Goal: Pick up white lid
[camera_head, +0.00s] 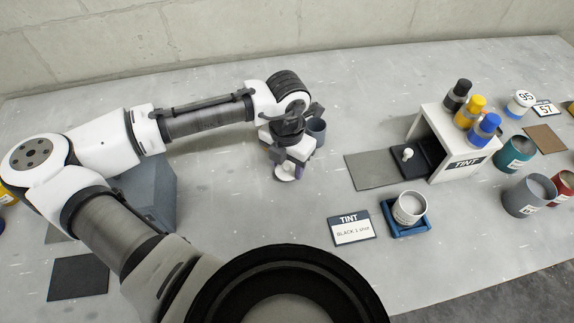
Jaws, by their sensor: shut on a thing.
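The white lid (284,178) is a small pale disc at the tips of my gripper (289,168), in the middle of the head view. My gripper points down and is shut on the lid; its fingers partly cover it. I cannot tell whether the lid touches the table or is just above it.
Right of my gripper are a grey mat (370,172), a white TINT stand (466,161) bearing several bottles, and a white can (409,204) in a blue tray (388,219). A TINT card (351,227) lies nearer. The table (250,218) is clear in front of my gripper.

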